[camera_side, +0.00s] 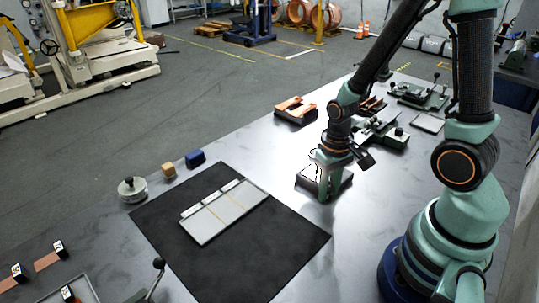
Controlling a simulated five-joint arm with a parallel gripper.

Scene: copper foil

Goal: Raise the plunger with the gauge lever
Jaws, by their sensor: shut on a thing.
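My gripper (328,184) points down at a small dark-based device (308,183) near the middle of the bench. A white face with black marks (313,167) shows just left of the fingers; this looks like the gauge. The gripper is shut on a part of it, likely the gauge lever, but the fingers cover the held part. I cannot make out the plunger or tell its height.
A black mat (285,243) with a grey plate (222,212) lies left of the gripper. A round weight (132,189), a tan block (168,171) and a blue block (195,158) stand along the far edge. An orange-topped box (295,109) and fixtures (386,134) stand behind.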

